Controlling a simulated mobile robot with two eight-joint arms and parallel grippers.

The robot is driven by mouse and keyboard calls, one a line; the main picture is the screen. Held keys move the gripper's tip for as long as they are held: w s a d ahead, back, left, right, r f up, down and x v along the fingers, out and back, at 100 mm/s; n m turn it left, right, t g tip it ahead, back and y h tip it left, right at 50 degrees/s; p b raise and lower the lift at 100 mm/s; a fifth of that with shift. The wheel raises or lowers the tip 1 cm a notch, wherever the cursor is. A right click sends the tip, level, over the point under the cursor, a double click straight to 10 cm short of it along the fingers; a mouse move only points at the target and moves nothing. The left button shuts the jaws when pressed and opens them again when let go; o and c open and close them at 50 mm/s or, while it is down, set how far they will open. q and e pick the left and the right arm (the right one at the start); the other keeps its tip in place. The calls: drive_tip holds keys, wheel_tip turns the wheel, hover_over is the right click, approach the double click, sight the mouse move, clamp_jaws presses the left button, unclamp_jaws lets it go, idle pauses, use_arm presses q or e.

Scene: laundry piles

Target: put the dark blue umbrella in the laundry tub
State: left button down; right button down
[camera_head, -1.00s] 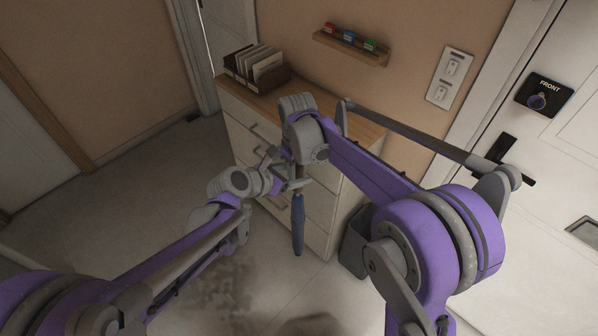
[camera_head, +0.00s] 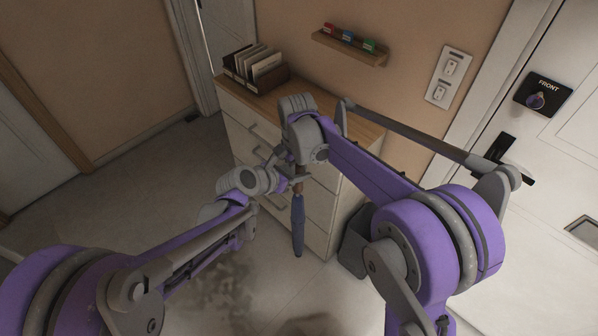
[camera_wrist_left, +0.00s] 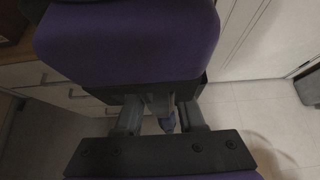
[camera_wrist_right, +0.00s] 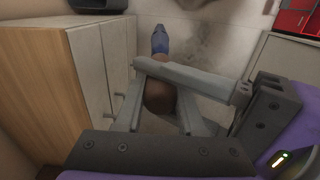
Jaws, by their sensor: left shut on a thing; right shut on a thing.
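The dark blue umbrella (camera_head: 298,225) hangs nearly upright, brown handle up, in front of the drawer unit. My left gripper (camera_head: 293,181) is shut on its handle from the left, just above the blue part. My right gripper (camera_wrist_right: 158,118) is shut on the same brown handle (camera_wrist_right: 159,97); in the head view my right arm mostly hides it. In the right wrist view a grey finger crosses the handle, with the blue part (camera_wrist_right: 160,40) beyond. In the left wrist view a little of the umbrella (camera_wrist_left: 168,122) shows between the fingers. I cannot make out the laundry tub.
The drawer unit (camera_head: 335,215) stands close behind the grippers, with a file box (camera_head: 256,72) on top. A dark grey bin (camera_head: 355,242) stands right of it. A red object (camera_wrist_right: 297,17) shows in the right wrist view. The floor at left is open.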

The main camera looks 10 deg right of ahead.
drive_tip(key=shift+c, duration=2.2)
unclamp_jaws()
drive_tip(key=shift+w+a, duration=0.15)
drive_tip(key=shift+r, duration=0.1)
